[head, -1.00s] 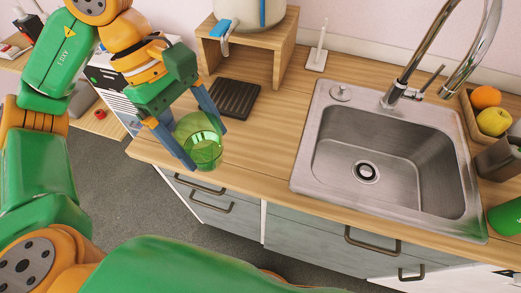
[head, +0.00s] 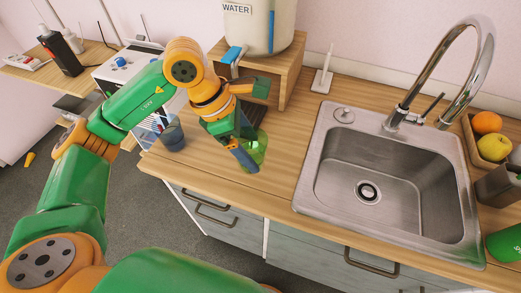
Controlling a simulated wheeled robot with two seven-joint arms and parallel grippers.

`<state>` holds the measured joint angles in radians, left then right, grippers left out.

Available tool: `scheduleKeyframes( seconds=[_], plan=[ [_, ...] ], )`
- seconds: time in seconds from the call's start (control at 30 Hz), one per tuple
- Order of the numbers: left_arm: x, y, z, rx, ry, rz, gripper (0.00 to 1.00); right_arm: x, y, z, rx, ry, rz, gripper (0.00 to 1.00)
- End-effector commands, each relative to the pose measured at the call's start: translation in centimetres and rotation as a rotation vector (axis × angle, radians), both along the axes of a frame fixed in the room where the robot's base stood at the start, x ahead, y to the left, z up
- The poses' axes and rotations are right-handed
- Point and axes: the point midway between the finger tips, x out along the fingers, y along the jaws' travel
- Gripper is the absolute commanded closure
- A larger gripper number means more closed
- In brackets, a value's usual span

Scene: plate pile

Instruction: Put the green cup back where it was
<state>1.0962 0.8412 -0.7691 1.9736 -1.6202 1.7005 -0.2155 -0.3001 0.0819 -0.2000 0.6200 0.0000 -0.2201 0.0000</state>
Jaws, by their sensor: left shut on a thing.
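The green cup (head: 259,151) is see-through and sits at the fingers of my left gripper (head: 246,152), over the counter just in front of the dark ribbed mat (head: 262,110). My left gripper is shut on the cup. The gripper and forearm cover part of the cup and much of the mat. I cannot tell whether the cup's base touches the counter. My right gripper is not in view.
A blue cup (head: 172,137) stands left of my gripper near the counter's left end. A water container (head: 258,30) with a blue tap sits on a wooden stand (head: 285,75) behind. The sink (head: 385,180) is to the right. Counter (head: 270,190) in front is clear.

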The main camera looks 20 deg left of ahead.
Motion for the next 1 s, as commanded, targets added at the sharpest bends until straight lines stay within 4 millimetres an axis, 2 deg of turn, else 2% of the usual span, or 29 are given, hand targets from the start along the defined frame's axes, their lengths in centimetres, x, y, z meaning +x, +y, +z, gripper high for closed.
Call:
scheduleKeyframes(
  seconds=[0.03, 0.27, 0.4, 0.8, 0.83, 0.87, 1.0],
  plan=[
    [0.5, -0.4, -0.6, -0.002, 0.006, -0.001, 0.87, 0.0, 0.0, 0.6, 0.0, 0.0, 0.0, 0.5],
    [2.4, -1.6, -3.5, 0.0, 0.003, 0.0, 0.88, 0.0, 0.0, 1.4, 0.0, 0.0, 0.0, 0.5],
    [2.4, -1.4, -6.0, 0.0, 0.002, 0.0, 0.88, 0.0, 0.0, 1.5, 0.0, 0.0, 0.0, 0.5],
    [2.4, -1.4, -6.9, 0.0, -0.002, -0.001, 0.88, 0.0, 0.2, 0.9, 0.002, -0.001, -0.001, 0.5],
    [2.4, -1.4, -6.8, 0.0, -0.002, -0.001, 0.1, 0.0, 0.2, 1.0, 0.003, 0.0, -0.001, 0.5],
    [2.4, -1.4, -6.7, 0.0, -0.002, -0.001, 0.02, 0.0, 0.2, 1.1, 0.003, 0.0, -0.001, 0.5],
    [2.4, -1.4, -6.7, 0.0, -0.002, -0.001, 0.0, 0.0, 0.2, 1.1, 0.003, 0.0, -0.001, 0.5]
  ],
)
